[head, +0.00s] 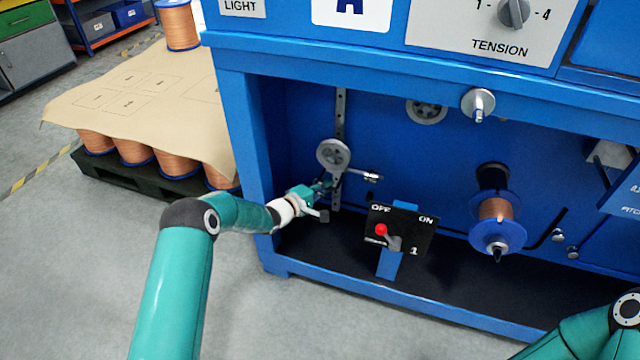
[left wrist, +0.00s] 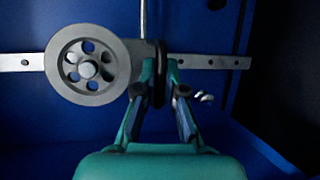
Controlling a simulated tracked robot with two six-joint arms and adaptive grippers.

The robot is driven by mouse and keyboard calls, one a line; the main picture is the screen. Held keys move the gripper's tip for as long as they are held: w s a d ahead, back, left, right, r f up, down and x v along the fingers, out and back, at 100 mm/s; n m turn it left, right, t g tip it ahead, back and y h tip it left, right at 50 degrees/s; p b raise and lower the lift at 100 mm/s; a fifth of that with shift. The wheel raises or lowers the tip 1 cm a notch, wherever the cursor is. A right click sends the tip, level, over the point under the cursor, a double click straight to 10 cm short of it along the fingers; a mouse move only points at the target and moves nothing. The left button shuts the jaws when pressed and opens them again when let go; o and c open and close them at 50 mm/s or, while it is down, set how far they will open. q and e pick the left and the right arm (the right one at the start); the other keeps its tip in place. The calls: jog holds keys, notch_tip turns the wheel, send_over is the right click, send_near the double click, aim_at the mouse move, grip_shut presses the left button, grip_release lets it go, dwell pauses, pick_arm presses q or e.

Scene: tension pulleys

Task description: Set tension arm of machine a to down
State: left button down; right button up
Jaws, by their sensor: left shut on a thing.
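Machine A (head: 300,60) is a blue cabinet with an "A" sign on top. In its open bay, a grey pulley wheel (head: 333,154) sits in front of an upright slotted rail (head: 340,105). The wheel also shows in the left wrist view (left wrist: 88,66), joined to a grey arm piece (left wrist: 138,62). My left gripper (head: 328,184) is just below the wheel. In the left wrist view its fingers (left wrist: 161,78) are shut on a dark rounded part of the tension arm, mostly hidden between them. My right gripper is out of view.
A switch box (head: 415,225) with a red-tipped lever stands right of my left gripper. A copper spool (head: 495,212) is farther right. The cabinet's left post (head: 255,150) is close to my left arm. A pallet of spools (head: 140,155) stands left.

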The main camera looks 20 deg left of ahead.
pick_arm(q)
jog(key=shift+s+d+f, duration=0.1)
jog(key=shift+d+f, duration=0.15)
jog(key=shift+f, duration=0.15)
jog(key=c, duration=1.2)
grip_release()
jog(key=shift+f, duration=0.1)
jog(key=shift+c, duration=0.2)
jog(key=shift+a, duration=0.1)
jog(key=shift+r, duration=0.2)
jog(key=shift+s+a, duration=0.1)
jog(key=v, duration=1.1)
jog(key=shift+s, duration=0.25)
